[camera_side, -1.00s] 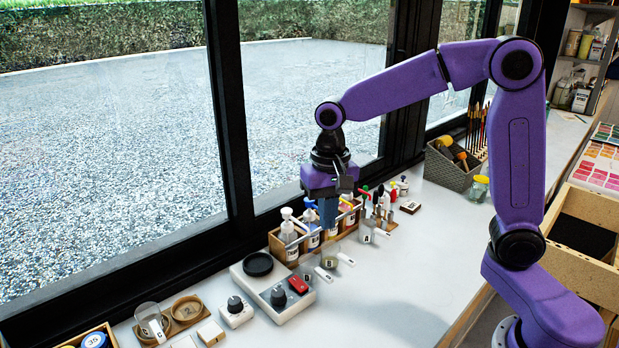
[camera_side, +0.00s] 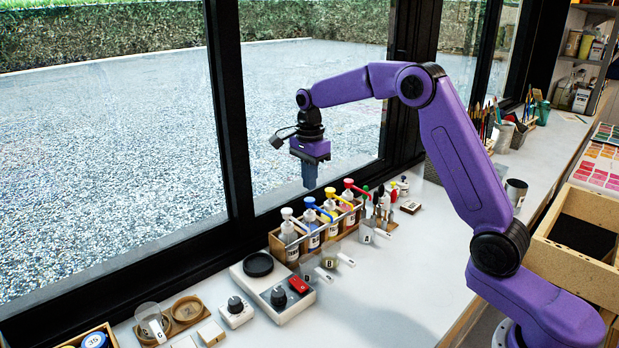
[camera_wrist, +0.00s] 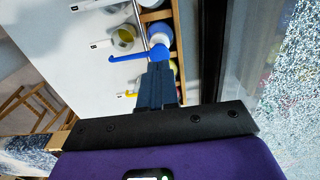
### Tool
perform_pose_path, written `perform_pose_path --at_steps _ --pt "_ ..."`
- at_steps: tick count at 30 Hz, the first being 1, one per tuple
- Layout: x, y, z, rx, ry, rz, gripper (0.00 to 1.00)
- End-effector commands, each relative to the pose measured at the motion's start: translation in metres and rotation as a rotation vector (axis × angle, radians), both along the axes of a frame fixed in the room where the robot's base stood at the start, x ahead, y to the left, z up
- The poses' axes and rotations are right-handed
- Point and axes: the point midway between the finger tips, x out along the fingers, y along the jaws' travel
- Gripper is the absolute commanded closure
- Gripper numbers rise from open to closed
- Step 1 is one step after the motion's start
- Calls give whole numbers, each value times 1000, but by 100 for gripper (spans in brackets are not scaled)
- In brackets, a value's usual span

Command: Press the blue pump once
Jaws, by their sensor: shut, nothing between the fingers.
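The blue pump (camera_side: 311,203) tops a bottle in a wooden rack, between a white pump (camera_side: 287,214) and a yellow pump (camera_side: 331,193). It also shows in the wrist view, its blue head and spout (camera_wrist: 145,53) just beyond my fingertips. My gripper (camera_side: 309,184) points down and is shut and empty. In the side view it hangs above the rack near the blue pump's head, with a small apparent gap. In the wrist view the shut fingers (camera_wrist: 157,68) overlap the edge of the pump, so I cannot tell the exact clearance.
The wooden rack (camera_side: 279,252) also holds a red-pump bottle (camera_side: 350,186). Cups labelled A (camera_side: 366,234) and B (camera_side: 329,258) stand in front, with a scale (camera_side: 258,265) at left. The window is close behind. The counter's front right is clear.

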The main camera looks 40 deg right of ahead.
Motion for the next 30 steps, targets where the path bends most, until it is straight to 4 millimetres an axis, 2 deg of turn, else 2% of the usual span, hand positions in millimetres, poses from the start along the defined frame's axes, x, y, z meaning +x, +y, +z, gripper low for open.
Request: perform_pose_path --at_steps 30 --pt "-1 0 -26 0 0 4 100"
